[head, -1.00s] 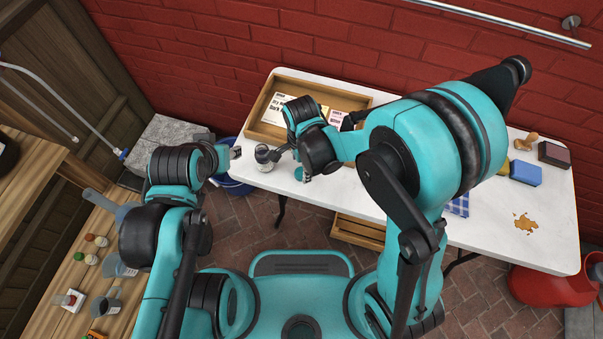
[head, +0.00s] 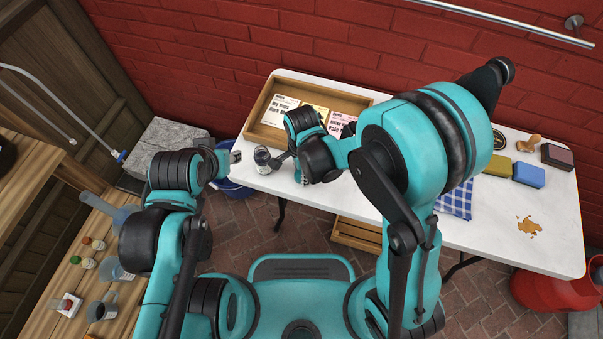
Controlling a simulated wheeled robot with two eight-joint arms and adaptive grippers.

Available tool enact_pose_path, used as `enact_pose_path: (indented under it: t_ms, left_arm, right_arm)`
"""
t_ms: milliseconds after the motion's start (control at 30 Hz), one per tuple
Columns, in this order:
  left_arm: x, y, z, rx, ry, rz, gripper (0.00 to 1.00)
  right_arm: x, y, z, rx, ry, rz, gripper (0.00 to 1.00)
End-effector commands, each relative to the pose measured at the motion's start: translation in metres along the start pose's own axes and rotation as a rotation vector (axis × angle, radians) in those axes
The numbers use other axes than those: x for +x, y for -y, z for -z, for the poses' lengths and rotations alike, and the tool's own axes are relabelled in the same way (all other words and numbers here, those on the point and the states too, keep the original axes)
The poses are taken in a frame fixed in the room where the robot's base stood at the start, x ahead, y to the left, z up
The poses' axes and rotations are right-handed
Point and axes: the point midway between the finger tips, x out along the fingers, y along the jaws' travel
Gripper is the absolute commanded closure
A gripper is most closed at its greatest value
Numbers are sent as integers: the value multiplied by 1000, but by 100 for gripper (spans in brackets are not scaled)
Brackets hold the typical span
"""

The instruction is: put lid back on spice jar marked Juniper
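A small glass jar (head: 262,161) with dark contents stands near the left end of the white table. Its label is too small to read, so I cannot tell if it is the Juniper one. No separate lid can be made out. My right gripper (head: 287,166) is low over the table just right of the jar, with a dark finger close to it; contact is unclear. My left gripper (head: 236,157) is left of the jar, by the table's left edge, apart from it. Finger openings are too small or hidden to judge.
A wooden tray with cards (head: 259,133) lies behind the jar. Sponges (head: 528,175), a checked cloth (head: 456,204), a stamp (head: 527,144) and a brown spill (head: 528,226) are on the table's right. A blue bucket (head: 236,188) stands below its left end. A wooden shelf (head: 60,278) with small jars is at left.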

Motion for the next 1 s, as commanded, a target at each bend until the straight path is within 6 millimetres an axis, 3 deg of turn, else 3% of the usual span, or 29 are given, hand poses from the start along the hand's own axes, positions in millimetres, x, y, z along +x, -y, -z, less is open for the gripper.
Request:
enact_pose_path:
  t_ms: [267,467,800,1000]
  left_arm:
    - [-6,0,4,0,0,0,62]
    - [-21,0,15,0,0,0,62]
    - [-42,0,30,0,0,0,62]
    - [-49,0,35,0,0,0,62]
  right_arm:
    - [-13,0,0,0,0,0,71]
    - [-47,0,0,0,0,0,71]
    - [-90,-51,60,6,0,0,71]
    - [-106,-69,81,3,0,0,71]
